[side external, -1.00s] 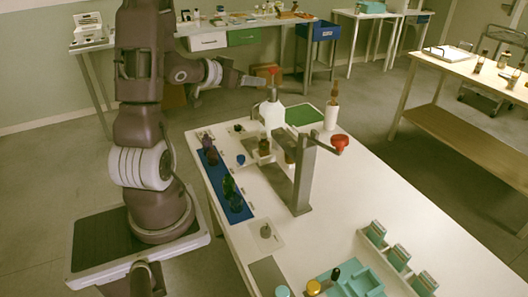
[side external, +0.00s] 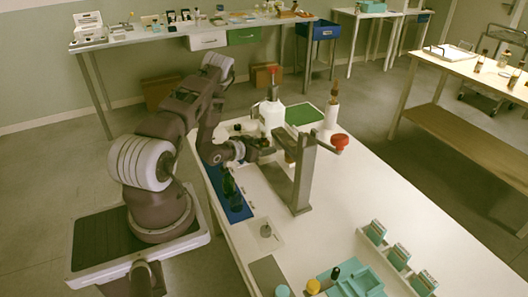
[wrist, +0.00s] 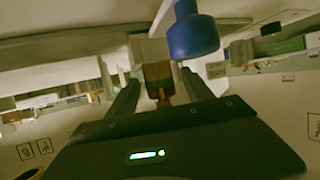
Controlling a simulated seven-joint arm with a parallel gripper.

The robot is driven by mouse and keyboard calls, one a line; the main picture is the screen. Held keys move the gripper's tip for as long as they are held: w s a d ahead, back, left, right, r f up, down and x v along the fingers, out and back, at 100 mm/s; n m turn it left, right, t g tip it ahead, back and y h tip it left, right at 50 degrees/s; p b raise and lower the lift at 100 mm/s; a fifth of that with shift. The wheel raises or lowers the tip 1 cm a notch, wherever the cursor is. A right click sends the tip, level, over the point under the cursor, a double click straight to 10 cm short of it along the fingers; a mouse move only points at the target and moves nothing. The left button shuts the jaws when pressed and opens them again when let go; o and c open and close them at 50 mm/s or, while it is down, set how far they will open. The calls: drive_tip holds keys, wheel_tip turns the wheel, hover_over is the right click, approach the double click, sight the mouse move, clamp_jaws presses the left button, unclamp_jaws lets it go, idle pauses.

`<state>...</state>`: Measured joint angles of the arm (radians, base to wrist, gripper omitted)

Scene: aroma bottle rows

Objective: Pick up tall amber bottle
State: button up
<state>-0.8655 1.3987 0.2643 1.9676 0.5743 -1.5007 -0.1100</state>
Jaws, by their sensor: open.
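In the wrist view, an amber bottle (wrist: 158,74) shows in the gap between the two dark fingers of my gripper (wrist: 158,88). Bare gaps show on both sides of it, and I cannot tell how deep it sits between the fingertips. In the side view, my gripper (side external: 264,149) is low over the white table, beside the grey press stand, with its fingers level and pointing right. The gripper hides most of the amber bottle there. My gripper is open.
A blue cap-like object (wrist: 192,36) is close to the right finger in the wrist view. The grey stand (side external: 303,175) with a red knob (side external: 339,142) is just right of my gripper. A white bottle (side external: 271,116) stands behind. A blue mat (side external: 236,208) with dark bottles lies in front.

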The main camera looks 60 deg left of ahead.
drive_tip(key=shift+w+a+f, duration=0.1)
drive_tip(key=shift+w+a, duration=0.05)
drive_tip(key=shift+w, duration=0.15)
clamp_jaws()
